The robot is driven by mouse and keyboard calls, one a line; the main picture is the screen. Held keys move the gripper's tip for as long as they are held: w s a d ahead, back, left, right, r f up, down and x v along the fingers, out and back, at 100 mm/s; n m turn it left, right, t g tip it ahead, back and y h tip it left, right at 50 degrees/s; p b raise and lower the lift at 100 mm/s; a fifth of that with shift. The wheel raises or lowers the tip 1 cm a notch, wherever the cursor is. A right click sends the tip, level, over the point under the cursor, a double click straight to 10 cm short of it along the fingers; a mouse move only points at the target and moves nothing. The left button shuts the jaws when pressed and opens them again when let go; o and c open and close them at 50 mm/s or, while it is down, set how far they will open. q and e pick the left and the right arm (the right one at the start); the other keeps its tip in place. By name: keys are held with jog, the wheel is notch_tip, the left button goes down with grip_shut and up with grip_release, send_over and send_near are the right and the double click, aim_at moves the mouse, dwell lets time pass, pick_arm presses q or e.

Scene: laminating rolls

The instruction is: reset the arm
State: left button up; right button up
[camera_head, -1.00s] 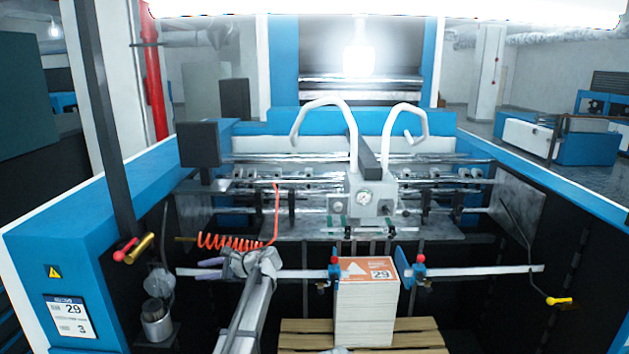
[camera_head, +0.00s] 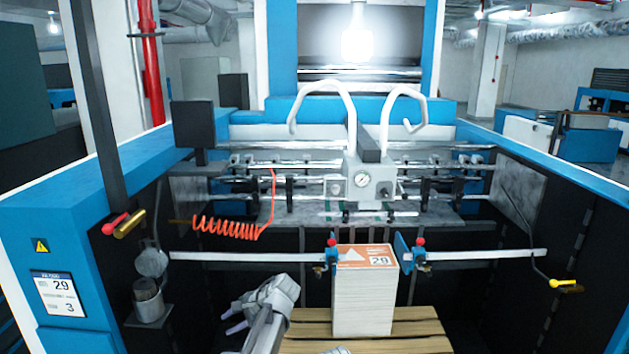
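My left arm comes up from the bottom edge, left of the middle. My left gripper (camera_head: 232,319) points left, with its two pale fingers apart and nothing seen between them. It is in front of the machine's dark opening, left of the paper stack (camera_head: 362,304) and apart from it. The stack stands upright on a wooden pallet (camera_head: 420,328), with an orange and white printed top sheet. I cannot make out my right gripper; only a small pale piece shows at the bottom edge, too cut off to identify.
A horizontal metal bar (camera_head: 480,256) with blue red-topped clamps crosses behind the stack. An orange coiled hose (camera_head: 225,229) hangs above my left gripper. A white feeder head with a gauge (camera_head: 362,180) is above the stack. Blue machine walls (camera_head: 75,215) flank the opening.

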pick_arm(q)
jog(key=s+d+f+n+g+h+b, duration=0.1)
jog(key=s+d+f+n+h+b, duration=0.1)
jog(key=s+d+f+b, duration=0.2)
jog(key=s+d+f+n+h+b, duration=0.2)
jog(key=s+d+f, duration=0.5)
jog(key=s, duration=0.6)
jog(key=s+d+f+n+g+h+b, duration=0.1)
jog(key=s+d+f+h+b, duration=0.2)
jog(key=s+d+f+b, duration=0.3)
notch_tip(320, 180, down, 4)
jog(key=s, duration=0.2)
jog(key=shift+s+r+n+g+h, duration=0.15)
jog(key=shift+s+n+g+h, duration=0.15)
jog(key=shift+s+n+h, duration=0.1)
